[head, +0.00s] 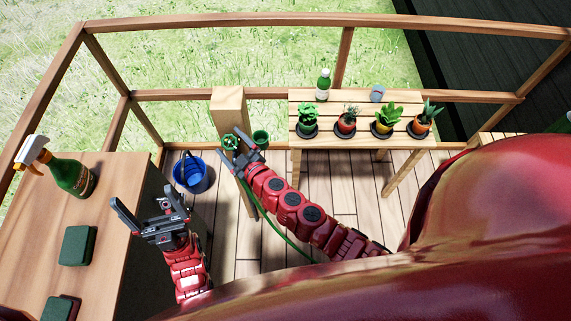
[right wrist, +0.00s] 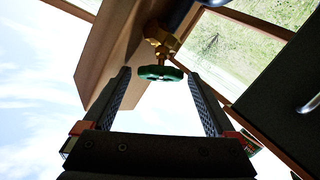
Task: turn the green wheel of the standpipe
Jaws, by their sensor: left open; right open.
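The green wheel (head: 230,141) sits on the front of the wooden standpipe post (head: 229,103). In the right wrist view the green wheel (right wrist: 161,73) is on a brass tap (right wrist: 160,42). My right gripper (head: 234,158) is open at the wheel. In the right wrist view the wheel lies between the two fingertips of my right gripper (right wrist: 160,76), with a visible gap on each side. My left gripper (head: 150,207) is open and empty, beside the right edge of the wooden counter.
A blue bucket (head: 191,172) stands on the floor left of the post. A green pot (head: 261,138) is right of the wheel. A slatted table (head: 347,103) holds several potted plants. The counter (head: 105,205) at left bears a spray bottle (head: 70,176). A green hose (head: 284,240) hangs near my right arm.

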